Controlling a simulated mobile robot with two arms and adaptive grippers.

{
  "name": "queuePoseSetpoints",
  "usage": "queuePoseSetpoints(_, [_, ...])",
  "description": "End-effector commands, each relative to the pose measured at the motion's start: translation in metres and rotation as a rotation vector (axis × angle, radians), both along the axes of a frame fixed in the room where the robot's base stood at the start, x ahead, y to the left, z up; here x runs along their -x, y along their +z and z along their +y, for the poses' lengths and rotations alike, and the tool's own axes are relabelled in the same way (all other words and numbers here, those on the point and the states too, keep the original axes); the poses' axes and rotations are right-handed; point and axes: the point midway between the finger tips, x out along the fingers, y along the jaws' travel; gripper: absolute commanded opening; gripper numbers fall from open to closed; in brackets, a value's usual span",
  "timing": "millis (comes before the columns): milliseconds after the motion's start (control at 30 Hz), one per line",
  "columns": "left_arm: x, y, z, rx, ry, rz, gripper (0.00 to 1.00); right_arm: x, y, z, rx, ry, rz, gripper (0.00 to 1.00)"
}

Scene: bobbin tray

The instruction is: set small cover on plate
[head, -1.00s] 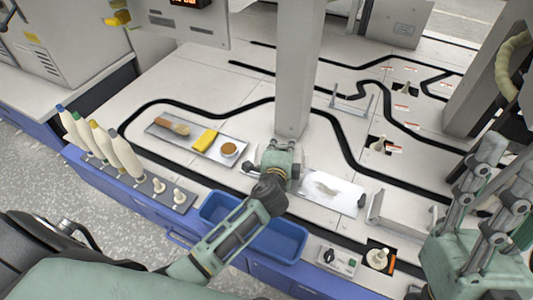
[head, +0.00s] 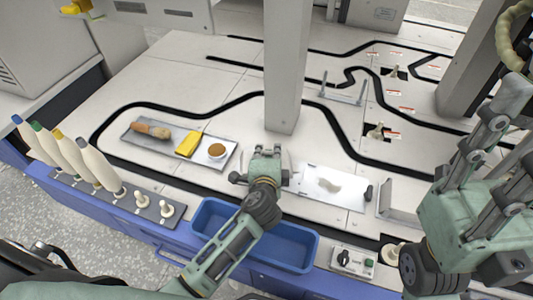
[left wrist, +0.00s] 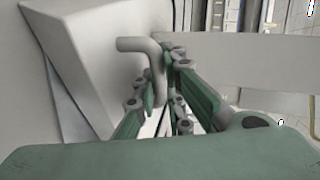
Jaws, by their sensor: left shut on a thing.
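My left gripper (head: 268,152) is by the foot of the light column, left of a flat pale plate (head: 312,176) with a grey smudge. In the left wrist view my left gripper (left wrist: 168,92) is shut on a bent grey handle (left wrist: 138,44). A pale slanted panel (left wrist: 75,75) stands behind the handle; I cannot tell whether it is the small cover or how they join. In the head view the gripper hides what it holds. My right gripper (head: 506,140) is at the right edge, fingers up and apart, seemingly empty.
A metal tray (head: 222,163) holds a brush, a yellow block and a small round dish. A blue bin (head: 210,209) is below my left arm. Several bobbins (head: 95,163) stand at the left. The light column (head: 287,75) rises close behind my left gripper. A switch box (head: 353,262) is at the front.

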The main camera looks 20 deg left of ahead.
Motion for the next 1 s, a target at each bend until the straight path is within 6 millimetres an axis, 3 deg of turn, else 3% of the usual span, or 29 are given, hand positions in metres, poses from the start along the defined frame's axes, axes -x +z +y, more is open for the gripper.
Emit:
queuePoseSetpoints(267, [0.0,-0.001,0.0,0.0,0.0,-0.002,0.0,0.0,0.0,0.0,0.001,0.0,-0.001,0.4])
queuePoseSetpoints(300, [0.0,-0.003,0.0,0.0,0.001,0.001,0.1,0.0,0.001,0.0,0.001,-0.001,-0.004,0.4])
queuePoseSetpoints(533, [0.0,-0.002,0.0,0.0,0.001,0.0,0.29,0.0,0.001,0.0,0.001,0.0,-0.001,0.4])
queuePoseSetpoints(900, [0.0,0.003,0.0,0.0,0.0,0.0,0.29,0.0,0.004,0.0,0.0,0.0,-0.004,0.4])
queuePoseSetpoints(1000, [0.012,0.006,-0.003,0.001,-0.001,0.003,0.29,0.002,0.008,-0.001,-0.004,0.001,-0.008,0.4])
